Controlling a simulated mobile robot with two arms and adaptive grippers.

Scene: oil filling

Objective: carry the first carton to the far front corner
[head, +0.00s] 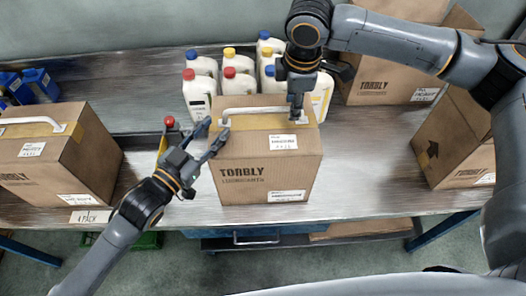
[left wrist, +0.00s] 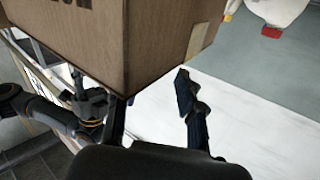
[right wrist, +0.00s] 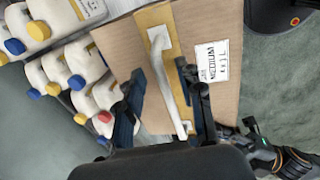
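My right gripper (right wrist: 163,92) points down over the carton's top, fingers apart on either side of the white handle (right wrist: 170,85). In the head view the right gripper (head: 297,112) partly hides the handle's right end.
Several white bottles (head: 199,92) with coloured caps stand close behind the carton. Another carton (head: 60,155) is at left, with two more at right (head: 385,80) (head: 460,140). A red knob (head: 169,121) stands beside my left gripper. Bare table (head: 365,165) lies right of the middle carton.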

